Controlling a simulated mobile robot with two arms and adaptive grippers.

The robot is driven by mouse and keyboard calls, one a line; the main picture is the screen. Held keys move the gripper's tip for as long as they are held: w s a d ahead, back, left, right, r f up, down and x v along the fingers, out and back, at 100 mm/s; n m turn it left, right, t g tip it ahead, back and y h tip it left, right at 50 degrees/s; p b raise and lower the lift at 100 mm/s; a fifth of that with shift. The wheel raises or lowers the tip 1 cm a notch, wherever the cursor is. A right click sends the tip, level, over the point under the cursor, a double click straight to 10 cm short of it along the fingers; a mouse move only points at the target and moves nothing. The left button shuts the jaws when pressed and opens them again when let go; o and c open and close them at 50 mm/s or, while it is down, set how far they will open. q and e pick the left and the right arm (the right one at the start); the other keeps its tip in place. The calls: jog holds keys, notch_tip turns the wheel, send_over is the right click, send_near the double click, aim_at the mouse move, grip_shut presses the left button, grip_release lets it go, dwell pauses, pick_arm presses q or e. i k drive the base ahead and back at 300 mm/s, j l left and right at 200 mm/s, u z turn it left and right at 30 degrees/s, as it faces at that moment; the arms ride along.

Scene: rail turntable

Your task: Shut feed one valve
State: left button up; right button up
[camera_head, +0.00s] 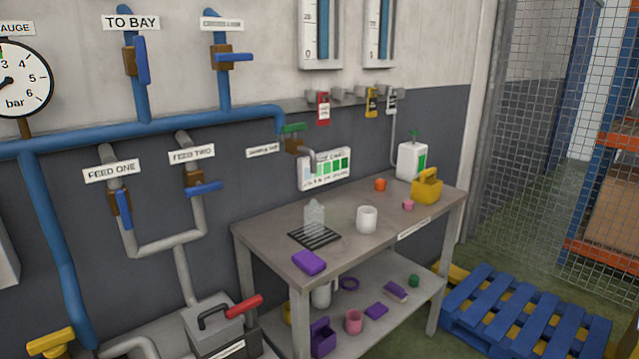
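The feed one valve (121,208) is on the grey pipe at the left, under the label "FEED ONE" (111,171). It has a brown body and a blue lever (124,202) that lies along the pipe, pointing nearly straight down. The feed two valve (196,184) is to its right, under the label "FEED TWO" (192,153). Its blue lever (204,188) lies across its pipe. Neither of my grippers is in the head camera view.
A metal table (265,231) with a white mug (367,219) and a yellow caddy (427,189) stands right of the valves. A grey box with a red handle (222,325) stands below them. A blue pallet (525,312) lies at right. The wall before feed one looks clear.

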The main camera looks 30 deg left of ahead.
aim_at(121, 197)
jog(key=u, duration=1.95)
